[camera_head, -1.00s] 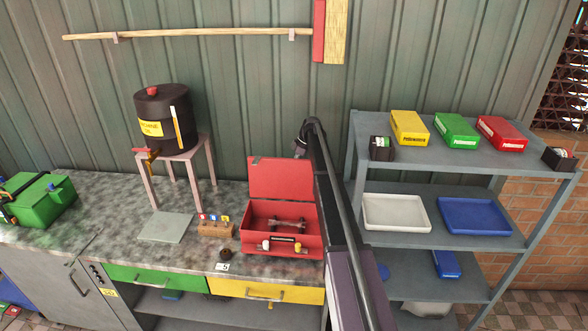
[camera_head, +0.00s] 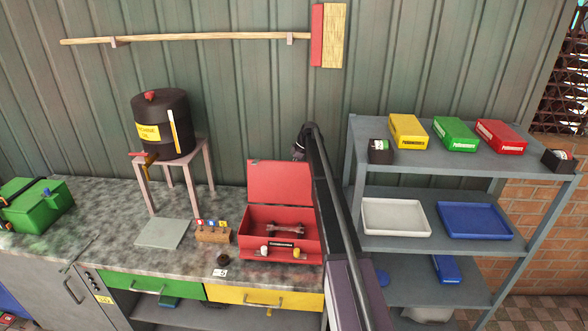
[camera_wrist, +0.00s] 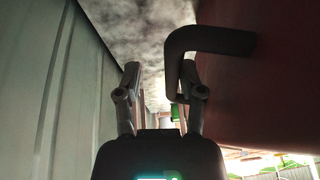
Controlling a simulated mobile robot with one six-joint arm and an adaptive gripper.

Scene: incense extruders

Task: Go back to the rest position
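My gripper (camera_wrist: 160,70) shows in the wrist view with its two fingers apart. Nothing is seen held between them. A large dark red surface (camera_wrist: 275,85) fills the right of that view, with a dark bent bar (camera_wrist: 212,40) close to the right finger. In the head view my arm rises along the right side of the open red toolbox (camera_head: 275,218) and bends near the wall. A metal dumbbell-shaped part (camera_head: 285,229) lies in the toolbox.
The wall (camera_wrist: 45,80) is close on the left in the wrist view. The counter (camera_head: 105,205) holds a black drum (camera_head: 160,120) on a stool and a green case (camera_head: 38,207). A grey shelf (camera_head: 470,168) with boxes and trays stands right of my arm.

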